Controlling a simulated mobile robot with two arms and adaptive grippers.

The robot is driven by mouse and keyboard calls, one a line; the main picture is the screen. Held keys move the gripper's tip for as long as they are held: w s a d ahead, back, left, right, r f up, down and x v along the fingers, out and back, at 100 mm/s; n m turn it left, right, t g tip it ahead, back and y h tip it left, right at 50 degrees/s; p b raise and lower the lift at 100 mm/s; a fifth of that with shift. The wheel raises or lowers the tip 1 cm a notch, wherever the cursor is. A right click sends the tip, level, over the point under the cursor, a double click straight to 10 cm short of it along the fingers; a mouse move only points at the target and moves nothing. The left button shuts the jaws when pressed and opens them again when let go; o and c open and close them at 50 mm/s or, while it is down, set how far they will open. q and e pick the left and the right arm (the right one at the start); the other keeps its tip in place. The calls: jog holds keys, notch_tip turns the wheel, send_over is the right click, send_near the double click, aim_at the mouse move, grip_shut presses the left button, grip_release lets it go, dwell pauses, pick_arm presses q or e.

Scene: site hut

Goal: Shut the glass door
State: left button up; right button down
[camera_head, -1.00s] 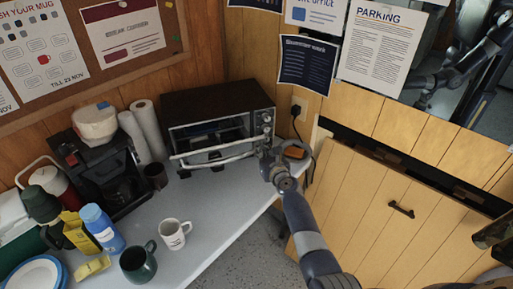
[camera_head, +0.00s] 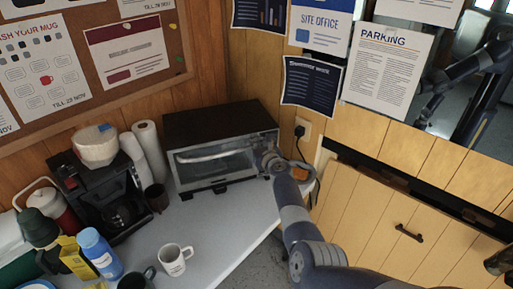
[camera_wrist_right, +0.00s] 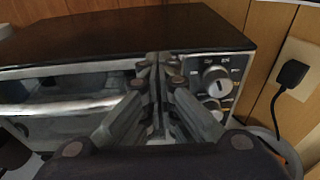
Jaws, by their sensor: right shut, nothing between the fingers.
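The toaster oven (camera_head: 215,122) is a dark box with a silver front, at the back of the counter. Its glass door (camera_head: 215,163) stands upright, or nearly so, against the front, with the bar handle along its upper part; I cannot tell if a small gap is left. The handle (camera_wrist_right: 65,105) also shows at the left in the right wrist view. My right gripper (camera_head: 268,160) is shut and empty at the right end of the oven front, by the knobs (camera_wrist_right: 215,80). Its fingertips (camera_wrist_right: 160,62) cover the door's right edge, and contact cannot be told. My left gripper is out of view.
A black coffee maker (camera_head: 105,190), paper towel rolls (camera_head: 150,148), a white mug (camera_head: 174,259) and a blue bottle (camera_head: 100,252) stand left of the oven. A plug and cable (camera_head: 300,132) are on the wall at right. The counter (camera_head: 225,225) before the oven is clear.

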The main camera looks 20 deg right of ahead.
jog(key=shift+w+a+r, duration=0.15)
jog(key=shift+w+r, duration=0.1)
jog(key=shift+r, duration=0.05)
jog(key=shift+a+f, duration=0.1)
jog(key=shift+a, duration=0.05)
dwell(0.3)
